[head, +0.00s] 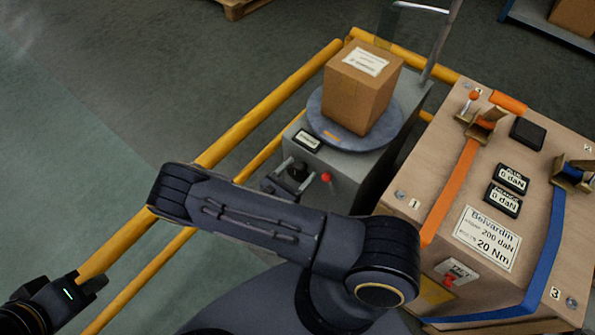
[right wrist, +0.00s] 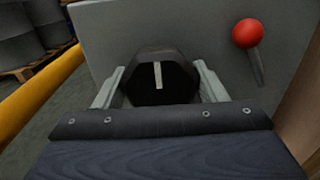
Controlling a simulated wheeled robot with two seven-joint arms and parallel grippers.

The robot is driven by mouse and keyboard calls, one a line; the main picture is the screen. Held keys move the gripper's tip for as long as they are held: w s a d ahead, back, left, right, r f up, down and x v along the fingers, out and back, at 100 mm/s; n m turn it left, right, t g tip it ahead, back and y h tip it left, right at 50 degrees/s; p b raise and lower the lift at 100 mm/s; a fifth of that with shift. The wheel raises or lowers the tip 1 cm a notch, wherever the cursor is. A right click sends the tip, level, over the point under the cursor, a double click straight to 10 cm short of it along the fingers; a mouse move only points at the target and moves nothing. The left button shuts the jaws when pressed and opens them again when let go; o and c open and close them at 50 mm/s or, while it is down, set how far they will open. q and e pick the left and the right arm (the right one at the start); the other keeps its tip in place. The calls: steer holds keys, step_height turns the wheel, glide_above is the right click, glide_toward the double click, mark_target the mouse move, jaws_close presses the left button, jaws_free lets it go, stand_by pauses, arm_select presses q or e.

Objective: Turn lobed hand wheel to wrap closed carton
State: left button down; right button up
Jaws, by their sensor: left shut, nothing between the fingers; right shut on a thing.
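The closed carton (head: 357,92), with a white label on top, stands upright on a round grey turntable (head: 314,117) on the grey machine. The lobed hand wheel (head: 297,171) is a dark knob on the machine's front; in the right wrist view the wheel (right wrist: 160,88) shows a pale, nearly upright stripe. My right gripper (head: 285,181) is shut on the wheel, with one finger on each side of it in the right wrist view (right wrist: 160,92). My left gripper (head: 98,284) is shut and empty at the lower left, by the yellow rail. No wrap film is clearly visible on the carton.
A red-ball lever (head: 326,178) sits just right of the wheel; it also shows in the right wrist view (right wrist: 246,34). Yellow rails (head: 262,108) run along the machine's left. A wooden strap-tension bench (head: 440,150) with orange and blue straps stands at right. Floor at left is clear.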

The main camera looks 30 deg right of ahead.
steer(key=shift+c, duration=0.2)
steer(key=m+b, duration=0.1)
steer(key=m, duration=0.2)
steer(key=shift+f+b, duration=0.15)
steer(key=shift+b, duration=0.25)
steer(key=m+b, duration=0.1)
steer(key=m, duration=0.2)
steer(key=shift+m+b, duration=0.3)
steer(key=shift+b, duration=0.05)
steer(key=m+b, duration=0.2)
steer(key=m, duration=0.4)
steer(key=shift+b, duration=0.3)
steer(key=shift+m, duration=0.3)
steer(key=o, duration=1)
steer(key=shift+a, duration=0.1)
steer(key=shift+v, duration=3.85)
